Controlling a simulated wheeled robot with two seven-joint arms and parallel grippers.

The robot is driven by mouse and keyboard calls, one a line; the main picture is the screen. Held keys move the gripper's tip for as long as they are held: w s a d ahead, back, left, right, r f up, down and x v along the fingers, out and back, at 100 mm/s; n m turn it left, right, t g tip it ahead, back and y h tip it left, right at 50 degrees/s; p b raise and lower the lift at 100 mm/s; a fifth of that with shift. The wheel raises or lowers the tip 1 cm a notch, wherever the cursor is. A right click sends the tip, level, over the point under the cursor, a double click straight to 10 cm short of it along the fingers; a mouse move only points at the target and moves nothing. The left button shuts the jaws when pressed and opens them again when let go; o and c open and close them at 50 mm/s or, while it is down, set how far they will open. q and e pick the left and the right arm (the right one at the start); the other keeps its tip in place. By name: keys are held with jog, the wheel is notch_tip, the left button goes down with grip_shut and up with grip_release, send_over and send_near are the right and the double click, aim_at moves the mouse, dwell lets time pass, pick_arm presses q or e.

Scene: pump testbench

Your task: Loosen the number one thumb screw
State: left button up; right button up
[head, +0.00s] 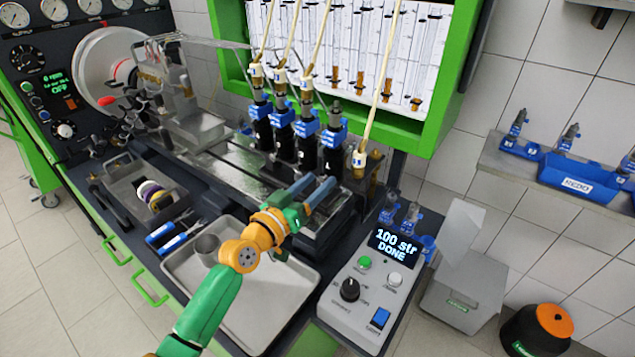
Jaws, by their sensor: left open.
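Several dark injectors stand upright in a row on the metal bench rail, the leftmost (262,130) and the rightmost (333,152) among them. Each has a blue labelled collar, and cream hoses with brass ends come down over the row. I cannot make out which part is the number one thumb screw. My left gripper (318,183) reaches up from the bottom of the head view, its two blue fingers open and empty. It is just in front of and below the right end of the injector row, apparently apart from it. My right gripper is out of view.
A metal tray (190,270) with a grey cup (207,246) lies under my left arm. A control box (370,300) reading "100 str DONE" stands right of it. A green-framed cabinet (440,80) hangs behind the injectors. A tool bin (120,185) is at left.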

pick_arm(q)
jog(key=shift+w+d+f, duration=0.2)
jog(key=shift+w+d, duration=0.1)
jog(key=shift+w, duration=0.2)
jog(key=shift+s+r, duration=0.1)
jog(key=shift+s, duration=0.05)
grip_shut()
